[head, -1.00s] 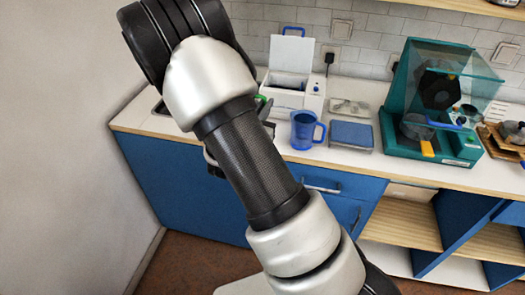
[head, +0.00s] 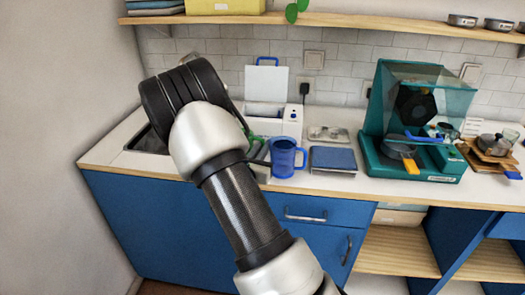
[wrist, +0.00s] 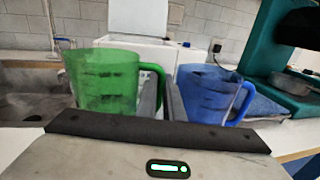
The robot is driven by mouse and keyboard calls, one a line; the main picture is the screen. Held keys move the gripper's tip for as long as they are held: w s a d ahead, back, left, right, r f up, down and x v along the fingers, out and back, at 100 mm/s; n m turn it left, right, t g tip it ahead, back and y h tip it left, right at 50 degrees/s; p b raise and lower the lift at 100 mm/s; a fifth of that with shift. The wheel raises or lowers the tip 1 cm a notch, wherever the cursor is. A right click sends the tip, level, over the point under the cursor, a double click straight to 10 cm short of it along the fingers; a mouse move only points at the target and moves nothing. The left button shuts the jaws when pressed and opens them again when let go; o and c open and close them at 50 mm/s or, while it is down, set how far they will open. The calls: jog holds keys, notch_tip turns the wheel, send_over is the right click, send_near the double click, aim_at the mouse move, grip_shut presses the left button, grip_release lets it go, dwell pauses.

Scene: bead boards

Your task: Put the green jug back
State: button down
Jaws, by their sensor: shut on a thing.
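The green jug (wrist: 102,82) is upright at the left in the wrist view, with its handle towards the right. My gripper (wrist: 162,104) is shut on the green jug, its fingers at the handle side. In the head view my arm hides most of the green jug (head: 254,143); only a little green shows beside the arm. A blue jug (wrist: 208,94) stands close to the right of my fingers; it also shows on the counter in the head view (head: 283,158). Whether the green jug touches the counter is hidden.
A blue flat box (head: 333,159) lies right of the blue jug. A white machine with an open lid (head: 266,84) stands behind. A teal hooded machine (head: 420,120) stands further right. A sink (head: 148,141) is at the left. A wooden shelf (head: 370,27) runs above.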

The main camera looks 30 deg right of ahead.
jog(key=shift+f, duration=0.25)
jog(key=shift+f, duration=0.1)
jog(key=c, duration=2.2)
grip_release()
jog(key=shift+f, duration=0.1)
